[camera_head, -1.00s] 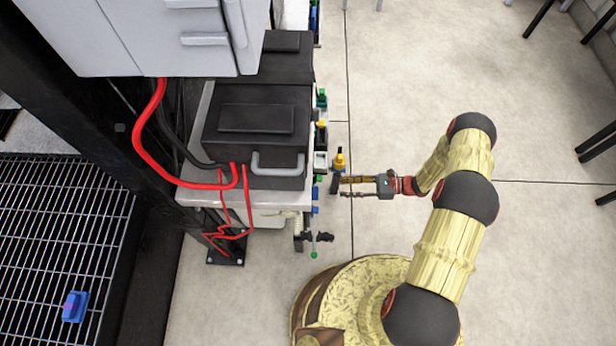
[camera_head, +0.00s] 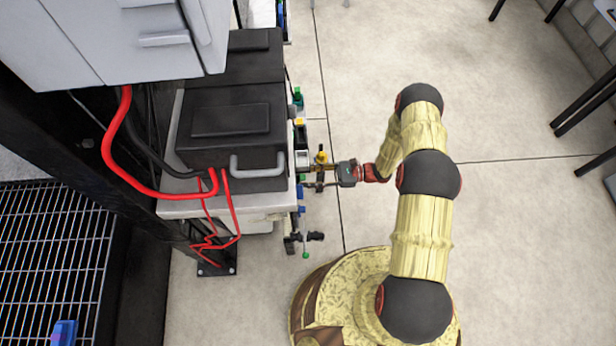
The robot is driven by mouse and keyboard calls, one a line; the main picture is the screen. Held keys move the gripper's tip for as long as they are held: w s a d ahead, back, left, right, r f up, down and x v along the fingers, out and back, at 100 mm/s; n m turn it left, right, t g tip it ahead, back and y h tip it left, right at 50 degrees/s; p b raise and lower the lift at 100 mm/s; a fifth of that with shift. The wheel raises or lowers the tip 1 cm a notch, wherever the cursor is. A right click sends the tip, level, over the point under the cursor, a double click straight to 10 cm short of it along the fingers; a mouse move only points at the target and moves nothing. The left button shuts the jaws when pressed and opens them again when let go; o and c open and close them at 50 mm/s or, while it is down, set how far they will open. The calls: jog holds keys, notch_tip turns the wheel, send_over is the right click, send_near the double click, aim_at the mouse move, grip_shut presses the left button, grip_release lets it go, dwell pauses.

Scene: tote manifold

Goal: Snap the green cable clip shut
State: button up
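Several small coloured fittings line the right-hand edge of the bench. A green piece (camera_head: 298,96) sits at the upper part of this row. A green-tipped lever (camera_head: 306,255) hangs near the row's lower end. Which green part is the cable clip, and whether it is open, I cannot tell at this size. My gripper (camera_head: 312,177) points left at the row, beside a yellow fitting (camera_head: 321,157) and a white box-shaped fitting (camera_head: 301,160). Its two fingers look apart with nothing visibly held. The fingertips overlap the fittings, so contact is unclear.
Black cases (camera_head: 232,130) with a grey handle stand on the bench (camera_head: 180,209). Red cables (camera_head: 118,150) loop down on its left, under a grey cabinet (camera_head: 105,35). A blue object (camera_head: 64,333) lies on the mesh at lower left.

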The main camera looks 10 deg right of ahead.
jog(key=shift+c, duration=1.4)
grip_shut()
jog(key=shift+r, duration=0.1)
jog(key=shift+a+r+h+p, duration=0.15)
jog(key=shift+r+h+p, duration=0.35)
jog(key=shift+p, duration=0.5)
jog(key=shift+a+r+h+p, duration=0.2)
jog(key=shift+r+h+p, duration=0.15)
jog(key=shift+h+p, duration=0.6)
jog(key=shift+a+r+h+p, duration=0.2)
jog(key=shift+h+p, duration=0.15)
jog(key=shift+p, duration=0.8)
jog(key=shift+a+f+h+p, duration=0.1)
jog(key=shift+f+h+p, duration=0.05)
jog(key=shift+h+p, duration=0.3)
jog(key=shift+o, duration=1.4)
grip_release()
